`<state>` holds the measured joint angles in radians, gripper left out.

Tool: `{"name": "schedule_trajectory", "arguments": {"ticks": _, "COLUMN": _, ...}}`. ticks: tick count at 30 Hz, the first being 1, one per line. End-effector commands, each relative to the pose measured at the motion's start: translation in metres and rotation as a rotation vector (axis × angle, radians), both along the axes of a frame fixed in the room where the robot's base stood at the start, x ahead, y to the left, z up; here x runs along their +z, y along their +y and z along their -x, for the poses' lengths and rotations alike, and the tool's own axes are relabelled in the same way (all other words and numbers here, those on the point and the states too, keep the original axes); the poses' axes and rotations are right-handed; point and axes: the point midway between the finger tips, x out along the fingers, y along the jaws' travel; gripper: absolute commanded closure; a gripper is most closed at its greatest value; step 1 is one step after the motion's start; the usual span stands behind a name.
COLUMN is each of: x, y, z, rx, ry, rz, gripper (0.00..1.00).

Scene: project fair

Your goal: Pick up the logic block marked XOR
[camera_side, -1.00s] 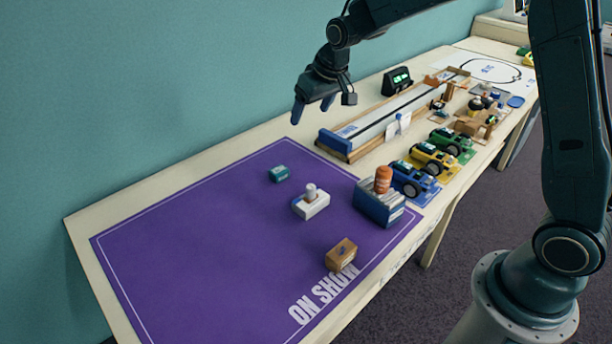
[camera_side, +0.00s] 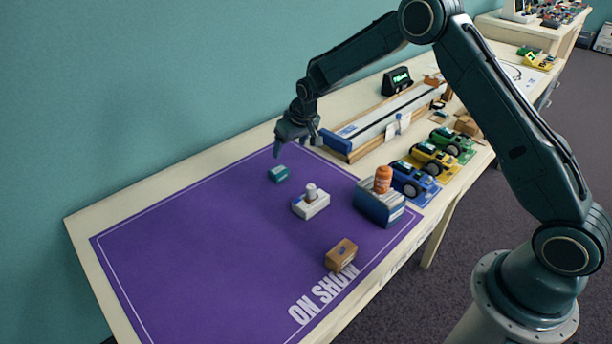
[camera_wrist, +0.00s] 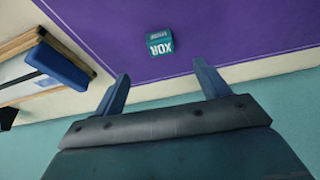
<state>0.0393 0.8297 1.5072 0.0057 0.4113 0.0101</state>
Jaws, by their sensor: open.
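The teal logic block (camera_side: 279,174) lies on the purple mat (camera_side: 190,240) near its back edge. In the wrist view the block (camera_wrist: 160,41) shows white XOR lettering on its face. My gripper (camera_side: 297,150) is open and empty, above and just behind the block in the side view. In the wrist view its two fingers (camera_wrist: 163,85) point toward the block, which lies beyond the fingertips, roughly centred between them. The fingers do not touch it.
A white block with a round knob (camera_side: 311,203), a wooden block (camera_side: 341,254) and a blue box (camera_side: 379,206) with an orange cylinder (camera_side: 383,179) stand on the mat. A long track (camera_side: 375,127) lies to the right, with toy cars (camera_side: 414,179) in front. The left mat is clear.

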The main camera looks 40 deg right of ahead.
Motion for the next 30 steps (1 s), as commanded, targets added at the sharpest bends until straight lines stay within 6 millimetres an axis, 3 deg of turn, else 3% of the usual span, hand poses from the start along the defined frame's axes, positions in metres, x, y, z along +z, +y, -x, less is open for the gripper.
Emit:
{"name": "schedule_trajectory", "arguments": {"ticks": 20, "x": -0.068, "y": -0.001, "z": -0.028, "rx": 0.0, "ry": 0.002, "rz": 0.0, "gripper": 0.25}}
{"name": "schedule_trajectory", "arguments": {"ticks": 30, "x": -0.078, "y": -0.002, "z": -0.032, "rx": 0.0, "ry": 0.001, "rz": 0.0, "gripper": 0.25}}
